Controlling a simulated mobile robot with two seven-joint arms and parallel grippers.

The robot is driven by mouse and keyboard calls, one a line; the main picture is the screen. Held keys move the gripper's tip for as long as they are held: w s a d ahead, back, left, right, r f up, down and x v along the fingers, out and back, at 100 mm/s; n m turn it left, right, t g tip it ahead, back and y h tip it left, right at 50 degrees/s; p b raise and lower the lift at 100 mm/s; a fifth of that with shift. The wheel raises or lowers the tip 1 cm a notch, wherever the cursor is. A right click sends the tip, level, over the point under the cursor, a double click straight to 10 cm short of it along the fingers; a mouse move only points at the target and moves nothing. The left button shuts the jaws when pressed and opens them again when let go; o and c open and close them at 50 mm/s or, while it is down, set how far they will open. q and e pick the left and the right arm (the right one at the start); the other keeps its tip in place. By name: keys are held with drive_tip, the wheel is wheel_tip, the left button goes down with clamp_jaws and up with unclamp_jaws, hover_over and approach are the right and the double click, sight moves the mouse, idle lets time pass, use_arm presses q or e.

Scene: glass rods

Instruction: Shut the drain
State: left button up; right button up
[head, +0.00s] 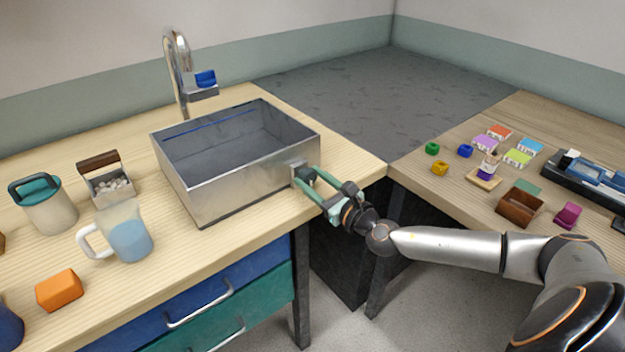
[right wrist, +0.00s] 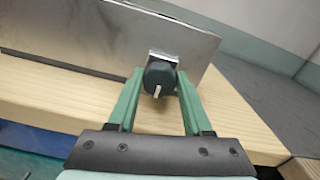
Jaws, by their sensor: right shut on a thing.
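The steel sink basin (head: 225,190) stands on the wooden counter, with a thin blue line along its inner back wall. A dark round knob (right wrist: 158,76) with a white pointer mark sits on a small square plate on the basin's right outer wall. The pointer points downward in the right wrist view. My right gripper (head: 307,180) has its green fingers on either side of this knob and is shut on it; the fingers also show in the right wrist view (right wrist: 159,88). No drain opening can be made out in the basin. My left gripper is not in view.
A steel faucet (head: 180,75) with a blue part stands behind the basin. Left are a lidded jar (head: 48,208), a pebble basket (head: 112,188), a pitcher (head: 128,237) and an orange block (head: 59,290). Small coloured items and a brown box (head: 519,207) are on the right counter.

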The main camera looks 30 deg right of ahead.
clamp_jaws()
